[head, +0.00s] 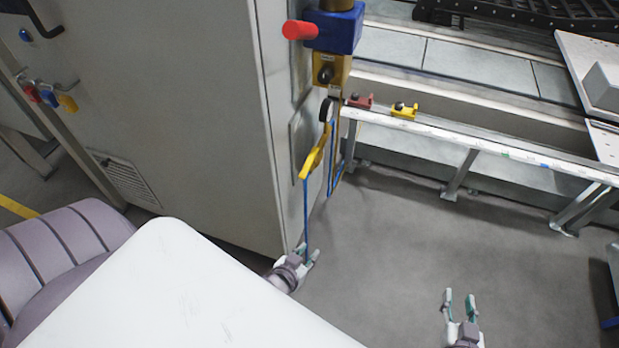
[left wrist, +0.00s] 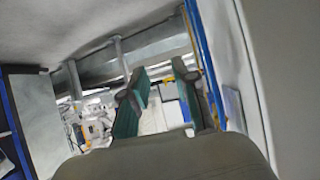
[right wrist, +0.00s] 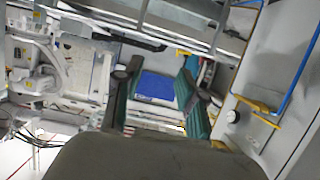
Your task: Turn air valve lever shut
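A blue block with a red cylindrical handle (head: 300,30) is fixed high on the side of a grey cabinet, above a yellow fitting with a black knob (head: 326,73). Below it hangs a long yellow lever-like part (head: 314,156) with blue tubing. I cannot tell for certain which part is the air valve lever. My left gripper (head: 309,252) is open and empty, low beside the cabinet's corner, below the yellow part; its spread fingers show in the left wrist view (left wrist: 165,82). My right gripper (head: 460,296) is open and empty over the floor at lower right; its fingers also show apart (right wrist: 155,75).
The grey cabinet (head: 170,90) stands left of the yellow part. A white rail (head: 480,142) runs to the right, with small red (head: 360,101) and yellow (head: 404,110) pieces at its left end. The grey floor (head: 400,240) between rail and grippers is clear.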

